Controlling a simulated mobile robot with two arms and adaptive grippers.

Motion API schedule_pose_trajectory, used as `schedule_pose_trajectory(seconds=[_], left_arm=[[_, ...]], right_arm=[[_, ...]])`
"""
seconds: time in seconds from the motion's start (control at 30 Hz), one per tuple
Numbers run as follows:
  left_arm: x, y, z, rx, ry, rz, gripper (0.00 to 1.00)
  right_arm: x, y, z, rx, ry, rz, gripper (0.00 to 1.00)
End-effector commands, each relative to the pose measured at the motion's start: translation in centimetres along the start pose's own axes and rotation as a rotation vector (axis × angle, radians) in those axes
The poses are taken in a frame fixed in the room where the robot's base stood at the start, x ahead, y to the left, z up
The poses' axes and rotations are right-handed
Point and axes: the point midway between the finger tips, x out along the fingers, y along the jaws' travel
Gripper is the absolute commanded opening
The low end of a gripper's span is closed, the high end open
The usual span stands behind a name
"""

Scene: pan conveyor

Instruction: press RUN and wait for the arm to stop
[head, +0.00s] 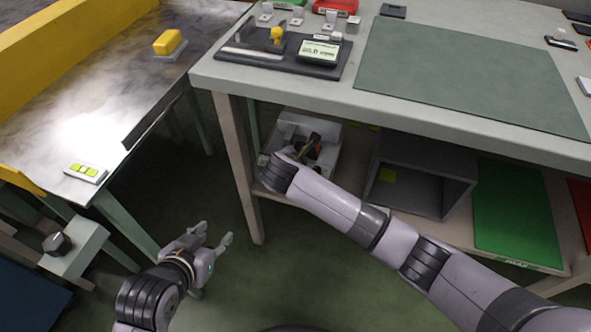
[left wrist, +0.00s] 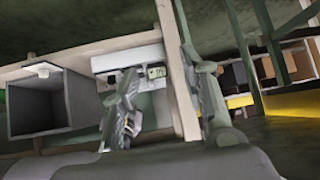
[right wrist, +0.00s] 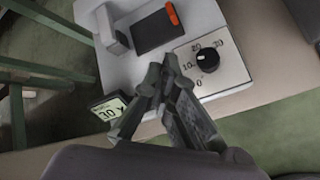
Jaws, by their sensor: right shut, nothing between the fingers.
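A white machine (head: 325,133) stands on the lower shelf under the bench. The right wrist view shows its white top (right wrist: 125,70) with a dial (right wrist: 207,60) marked 0 to 30, a black block (right wrist: 155,30) with an orange part (right wrist: 172,13), and a small display (right wrist: 108,112) reading about 30. I see no legible RUN label. My right gripper (right wrist: 162,68) is shut and empty over the machine's front edge; contact cannot be told. In the head view its tip is mostly hidden by my wrist. My left gripper (head: 215,233) is open and empty above the floor, left of the bench leg.
A metal table (head: 90,100) with a yellow block (head: 170,42) and a small panel (head: 86,172) stands at left. The bench (head: 420,30) bears a dark board with a display and a green mat (head: 460,75). A grey open box (head: 430,195) sits right of the machine.

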Motion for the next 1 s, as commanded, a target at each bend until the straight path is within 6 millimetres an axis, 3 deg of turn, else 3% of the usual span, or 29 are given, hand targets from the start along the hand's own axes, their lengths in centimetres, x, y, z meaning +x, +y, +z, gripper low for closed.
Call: schedule_pose_trajectory(seconds=[0.6,1.0], left_arm=[[-0.7,-0.1,2.5,-0.003,-0.118,-0.003,0.40],[-0.8,-0.2,2.5,-0.004,-0.122,-0.005,0.40]], right_arm=[[0.5,-0.4,-0.4,-0.001,0.000,0.000,0.00],[0.6,-0.4,-0.4,0.000,0.000,0.000,0.00]])
